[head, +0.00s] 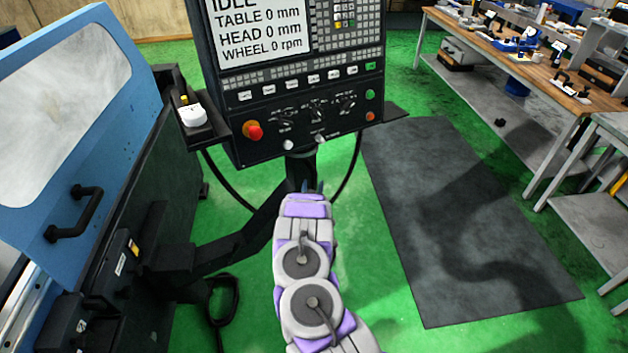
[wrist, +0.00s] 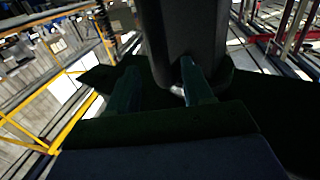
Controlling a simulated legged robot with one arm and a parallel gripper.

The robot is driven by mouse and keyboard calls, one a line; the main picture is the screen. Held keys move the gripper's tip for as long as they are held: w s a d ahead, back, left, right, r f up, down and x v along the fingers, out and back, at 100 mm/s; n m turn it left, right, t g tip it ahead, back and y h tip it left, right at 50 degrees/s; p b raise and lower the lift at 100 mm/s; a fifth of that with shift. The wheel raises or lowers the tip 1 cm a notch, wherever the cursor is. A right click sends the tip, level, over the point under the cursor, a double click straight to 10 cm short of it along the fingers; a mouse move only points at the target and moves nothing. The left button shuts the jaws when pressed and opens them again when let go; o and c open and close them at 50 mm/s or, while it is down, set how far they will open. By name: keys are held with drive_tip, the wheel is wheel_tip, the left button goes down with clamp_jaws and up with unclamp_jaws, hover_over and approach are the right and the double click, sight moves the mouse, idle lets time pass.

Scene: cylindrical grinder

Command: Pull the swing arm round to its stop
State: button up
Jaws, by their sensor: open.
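The swing arm (head: 245,235) is a black beam that runs from the machine's side up to a short upright post under the control panel (head: 290,85). My gripper (head: 313,187) is just below the panel, at the post, and partly hides it. In the wrist view my gripper (wrist: 160,65) has its two fingers apart. A dark upright post (wrist: 183,35) stands close ahead, behind the right finger and towards the gap. I cannot tell whether the fingers touch it or straddle it.
The blue machine door with a black handle (head: 75,215) is at the left. A dark mat (head: 440,220) lies on the green floor (head: 240,310) at the right. A wooden workbench (head: 520,65) stands beyond it. Cables hang under the panel.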

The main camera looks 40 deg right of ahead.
sight(313, 180)
drive_tip(key=x, duration=0.3)
drive_tip(key=shift+w, duration=0.1)
drive_tip(key=shift+b+x, duration=0.35)
drive_tip(key=shift+x, duration=0.6)
drive_tip(key=shift+d, duration=0.15)
drive_tip(key=shift+c, duration=0.5)
clamp_jaws()
